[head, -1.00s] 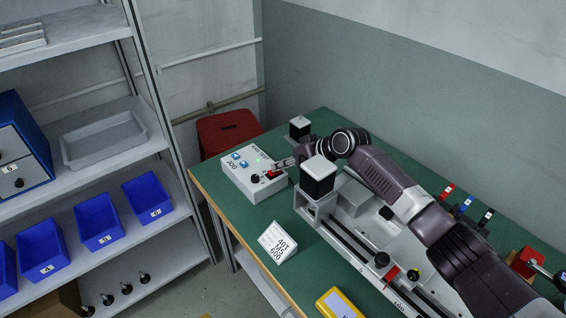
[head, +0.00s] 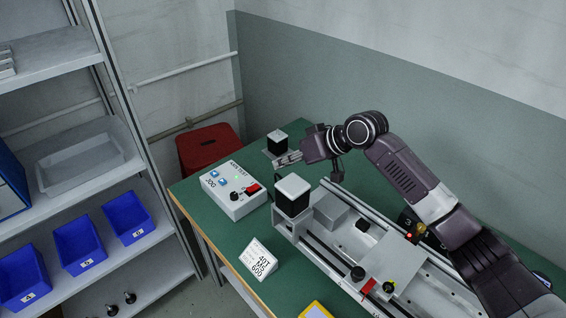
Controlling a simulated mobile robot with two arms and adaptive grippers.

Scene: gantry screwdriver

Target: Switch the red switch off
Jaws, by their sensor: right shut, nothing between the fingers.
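The red switch (head: 252,188) sits on the top face of a white control box (head: 238,207) near the table's far left corner. The box also bears blue buttons (head: 219,178), a black knob (head: 234,196) and a small greenish light. Whether the switch is on or off is too small to tell. My right gripper (head: 277,162) is shut and empty. It is above and to the right of the box, apart from the switch, which is in plain sight. My left gripper is not in view.
A gantry rig with a black-and-white motor block (head: 292,195) stands right of the box; another block (head: 277,141) is behind my gripper. A white display sign (head: 258,261) stands in front. A shelf with blue bins (head: 129,217) is at left. A red stool (head: 207,146) is behind the table.

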